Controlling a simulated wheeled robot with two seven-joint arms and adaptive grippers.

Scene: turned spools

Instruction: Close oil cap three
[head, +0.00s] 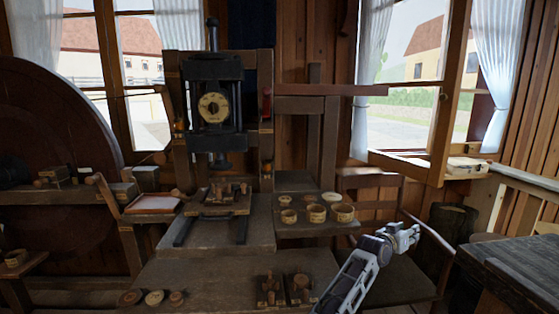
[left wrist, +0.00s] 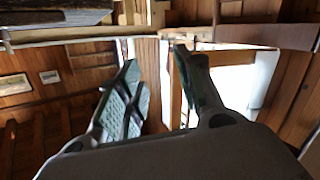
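Several small round wooden cups or caps stand on the bench shelf in the head view, among them a left one (head: 289,215), a middle one (head: 317,213) and a right one (head: 342,212). Paler round pieces, such as one at the right (head: 330,196), lie behind them. I cannot tell which is oil cap three. My left gripper (head: 405,236) is to the right of the cups, apart from them. In the left wrist view its two fingers (left wrist: 155,62) are spread with nothing between them. My right gripper is not in view.
A dark press with a round yellowish disc (head: 214,107) stands behind the bench. Flat round pieces (head: 154,298) lie at the bench's front left. Two small wooden holders (head: 270,289) sit at its front middle. A dark table (head: 515,265) is at the right; a chair is behind my gripper.

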